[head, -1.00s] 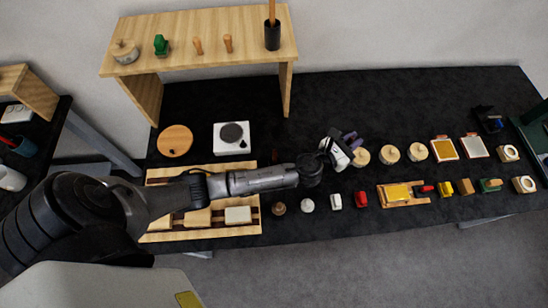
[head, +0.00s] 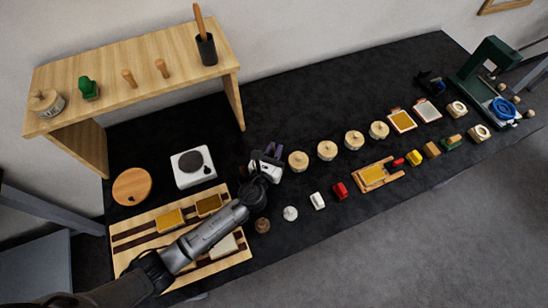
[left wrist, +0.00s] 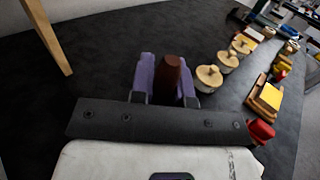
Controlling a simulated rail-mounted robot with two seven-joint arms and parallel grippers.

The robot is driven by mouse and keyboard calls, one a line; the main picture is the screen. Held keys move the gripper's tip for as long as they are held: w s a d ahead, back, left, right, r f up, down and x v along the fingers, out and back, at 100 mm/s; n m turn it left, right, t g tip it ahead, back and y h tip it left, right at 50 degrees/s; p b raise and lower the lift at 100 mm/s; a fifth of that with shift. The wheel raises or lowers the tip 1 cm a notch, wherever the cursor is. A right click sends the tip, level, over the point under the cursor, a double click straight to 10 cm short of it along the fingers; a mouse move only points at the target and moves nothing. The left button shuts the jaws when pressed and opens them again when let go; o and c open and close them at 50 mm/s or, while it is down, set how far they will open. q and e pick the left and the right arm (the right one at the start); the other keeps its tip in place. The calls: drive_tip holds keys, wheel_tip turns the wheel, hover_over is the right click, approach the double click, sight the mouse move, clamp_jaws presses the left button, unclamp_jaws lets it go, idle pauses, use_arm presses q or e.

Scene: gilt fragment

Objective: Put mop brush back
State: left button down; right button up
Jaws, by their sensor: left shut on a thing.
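My left gripper (head: 272,156) is shut in the head view, left of the lidded jars and above the black table. In the left wrist view its purple fingers (left wrist: 165,80) stand either side of a dark red-brown tapered piece (left wrist: 171,76), which looks like the mop brush's handle. The rest of the held piece is hidden. A black cup (head: 206,50) holding an orange-brown handled tool (head: 200,22) stands at the right end of the wooden shelf (head: 130,105). My right gripper is not in view.
Several lidded jars (head: 327,150) stand right of the gripper. A white hot plate (head: 193,168) and a round wooden board (head: 132,187) lie left. A striped wooden tray (head: 118,240) lies under my left arm. Small blocks line the front. The black table (head: 290,110) behind the jars is clear.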

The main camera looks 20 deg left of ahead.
use_arm(q)
wheel_tip(320, 180, down, 4)
drive_tip(key=shift+r+b, duration=0.2)
drive_tip(key=shift+b, duration=0.55)
drive_tip(key=shift+f, duration=0.25)
drive_tip(key=c, duration=1.1)
unclamp_jaws()
drive_tip(key=shift+r, duration=0.1)
